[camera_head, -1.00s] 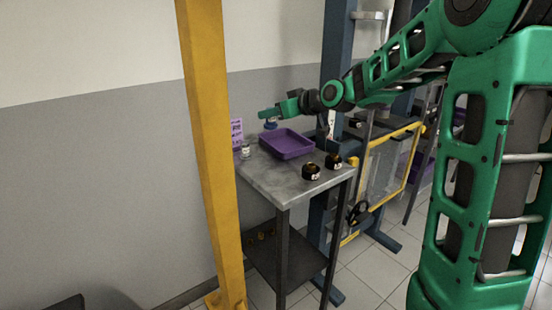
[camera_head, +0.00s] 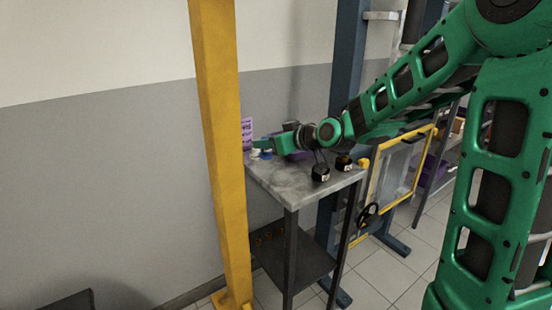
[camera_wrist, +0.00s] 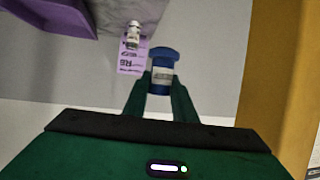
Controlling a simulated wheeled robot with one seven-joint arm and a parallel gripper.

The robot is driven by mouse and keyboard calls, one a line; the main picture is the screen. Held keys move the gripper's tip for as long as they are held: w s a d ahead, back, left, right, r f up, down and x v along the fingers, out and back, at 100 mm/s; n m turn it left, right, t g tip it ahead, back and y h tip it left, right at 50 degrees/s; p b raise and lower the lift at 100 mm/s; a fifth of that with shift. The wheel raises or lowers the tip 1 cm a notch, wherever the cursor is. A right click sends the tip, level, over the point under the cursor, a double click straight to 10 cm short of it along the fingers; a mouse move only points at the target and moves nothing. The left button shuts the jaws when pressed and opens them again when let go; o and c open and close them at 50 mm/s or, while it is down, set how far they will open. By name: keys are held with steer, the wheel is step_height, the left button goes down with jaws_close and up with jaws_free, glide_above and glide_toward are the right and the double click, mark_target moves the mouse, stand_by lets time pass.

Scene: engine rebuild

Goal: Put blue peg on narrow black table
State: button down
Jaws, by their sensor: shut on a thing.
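The blue peg (camera_wrist: 162,75), with a pale label band and a wider blue cap, is held between the two fingers of my gripper (camera_wrist: 160,92) in the wrist view. In the head view my gripper (camera_head: 262,146) is low over the far left end of a small table with a grey top (camera_head: 290,184) and dark legs. A bit of the blue peg (camera_head: 266,156) shows below it. I cannot tell whether the peg touches the tabletop.
A small white bottle-like item (camera_wrist: 133,35) stands near a purple printed sign (camera_wrist: 131,62). A purple tray (camera_head: 298,155) is partly hidden behind my arm. Two black round items (camera_head: 320,173) (camera_head: 343,162) sit on the right. A yellow post (camera_head: 219,150) stands left of the table.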

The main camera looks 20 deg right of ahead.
steer(key=w+d+f, duration=0.1)
steer(key=w, duration=0.1)
steer(key=w+d+f, duration=0.1)
steer(key=w+f, duration=0.1)
steer(key=w, duration=0.1)
steer(key=w+d+f, duration=0.1)
steer(key=w, duration=0.1)
steer(key=shift+w+d+f, duration=0.1)
steer(key=shift+w+f, duration=0.1)
steer(key=shift+f, duration=2.15)
steer(key=shift+f, duration=0.15)
steer(key=c, duration=1.5)
jaws_free()
steer(key=shift+o, duration=0.2)
steer(key=shift+s+d+r, duration=0.15)
steer(key=shift+s+r, duration=0.05)
steer(key=shift+r, duration=0.05)
steer(key=v, duration=1.1)
steer(key=shift+s, duration=0.2)
steer(key=shift+s+d, duration=0.1)
steer(key=shift+d, duration=0.05)
